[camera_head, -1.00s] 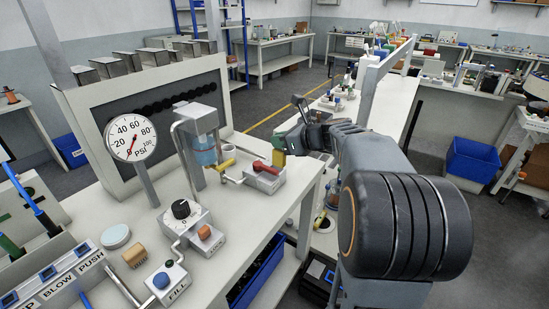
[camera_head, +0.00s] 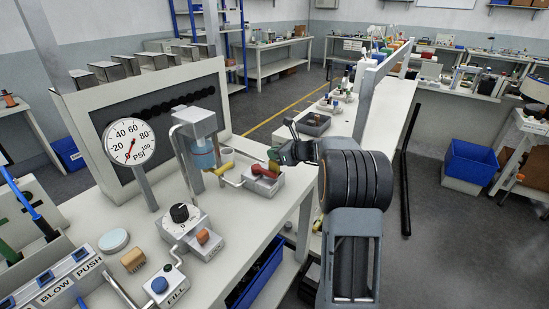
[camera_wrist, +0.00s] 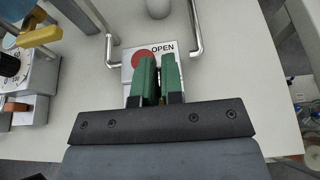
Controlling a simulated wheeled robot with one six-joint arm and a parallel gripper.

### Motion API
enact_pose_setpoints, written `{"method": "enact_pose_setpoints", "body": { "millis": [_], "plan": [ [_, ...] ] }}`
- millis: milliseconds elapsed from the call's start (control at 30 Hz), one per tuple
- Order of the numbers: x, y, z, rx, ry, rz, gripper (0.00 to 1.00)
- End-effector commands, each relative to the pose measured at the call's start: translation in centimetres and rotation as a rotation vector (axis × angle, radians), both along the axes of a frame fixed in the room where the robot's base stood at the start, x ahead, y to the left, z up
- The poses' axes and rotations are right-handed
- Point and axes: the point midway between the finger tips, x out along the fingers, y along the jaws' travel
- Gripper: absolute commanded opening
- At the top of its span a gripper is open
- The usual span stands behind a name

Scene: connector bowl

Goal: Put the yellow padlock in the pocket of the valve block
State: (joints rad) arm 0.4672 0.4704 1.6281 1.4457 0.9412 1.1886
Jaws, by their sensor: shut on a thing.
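The valve block (camera_head: 262,188) is a grey block with a red handle (camera_head: 263,170), at the right side of the bench in the head view. In the wrist view its light top (camera_wrist: 128,68) shows a red disc and the word OPEN, partly behind my fingers. My gripper (camera_head: 274,157) is right above the block's far right side, its green fingertips (camera_wrist: 159,78) pointing at it. It is shut on the yellow padlock, of which only a sliver of yellow shows between the fingers. The pocket is hidden, and I cannot tell whether the padlock touches the block.
A yellow lever (camera_head: 223,167) on a pipe stands just left of the block, and bent metal pipes (camera_wrist: 194,30) flank it. A pressure gauge (camera_head: 129,141) and a block with a black knob (camera_head: 183,215) are further left. Free white bench top (camera_head: 245,220) lies in front.

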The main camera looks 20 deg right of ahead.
Motion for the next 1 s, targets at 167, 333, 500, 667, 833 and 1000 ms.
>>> {"method": "enact_pose_setpoints", "body": {
  "millis": [167, 333, 500, 667, 833, 1000],
  "plan": [
    [0.0, 0.0, -1.6, -0.001, -0.002, -0.001, 0.00],
    [0.0, 0.0, -1.6, -0.001, -0.002, -0.001, 0.00],
    [0.0, 0.0, -2.0, 0.001, -0.001, 0.000, 0.00],
    [0.0, 0.0, -2.0, 0.000, 0.000, 0.000, 0.20],
    [0.0, 0.0, -1.9, 0.000, 0.000, 0.000, 0.34],
    [0.0, 0.0, -1.9, 0.000, 0.000, 0.000, 0.34]
  ]
}}
